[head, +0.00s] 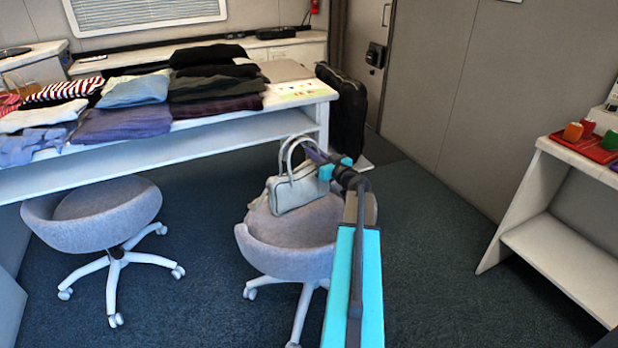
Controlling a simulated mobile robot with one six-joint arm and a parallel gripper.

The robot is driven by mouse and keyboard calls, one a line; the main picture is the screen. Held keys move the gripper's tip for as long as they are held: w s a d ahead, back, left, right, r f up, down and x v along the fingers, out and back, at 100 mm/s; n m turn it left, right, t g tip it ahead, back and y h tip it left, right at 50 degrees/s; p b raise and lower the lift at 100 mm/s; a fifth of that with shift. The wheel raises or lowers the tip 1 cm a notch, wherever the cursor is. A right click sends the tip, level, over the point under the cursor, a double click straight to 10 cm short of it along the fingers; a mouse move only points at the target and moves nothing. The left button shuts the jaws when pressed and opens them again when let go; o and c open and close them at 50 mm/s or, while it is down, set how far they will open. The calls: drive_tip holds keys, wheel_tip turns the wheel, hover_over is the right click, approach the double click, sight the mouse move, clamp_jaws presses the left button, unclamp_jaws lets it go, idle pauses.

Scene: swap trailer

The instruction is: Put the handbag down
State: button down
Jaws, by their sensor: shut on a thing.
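The pale grey-white handbag (294,193) is at the seat of the right-hand grey swivel chair (285,258), with its two handles standing up. My gripper (318,158) is at the handles and shut on the handbag. My arm comes in from the lower right and hides the chair's right side. The bag is upright, and its lower part appears at or just above the seat; I cannot tell whether it touches.
A second grey swivel chair (105,215) stands at left. Behind is a white table (300,95) with folded clothes. A black suitcase (345,115) stands by the wall. A white shelf unit (565,255) with red trays is at right. The carpet between is clear.

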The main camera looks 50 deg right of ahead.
drive_tip(key=shift+f, duration=1.35)
drive_tip(key=shift+f+b, duration=0.65)
drive_tip(key=shift+f, duration=1.25)
drive_tip(key=c, duration=2.3)
unclamp_jaws()
drive_tip(key=shift+f, duration=0.2)
drive_tip(key=o, duration=0.4)
drive_tip(key=shift+o, duration=0.2)
drive_tip(key=shift+r, duration=0.1)
approach(313, 167)
drive_tip(key=shift+w+d+f+p, duration=0.15)
drive_tip(key=shift+w+d+f, duration=0.25)
drive_tip(key=shift+w, duration=0.3)
drive_tip(key=shift+w+d+f+p, duration=0.2)
drive_tip(key=shift+w+d, duration=0.25)
drive_tip(key=shift+w, duration=0.3)
drive_tip(key=shift+w+d+f+p, duration=0.1)
drive_tip(key=shift+w+d+f, duration=0.3)
drive_tip(key=shift+w, duration=0.3)
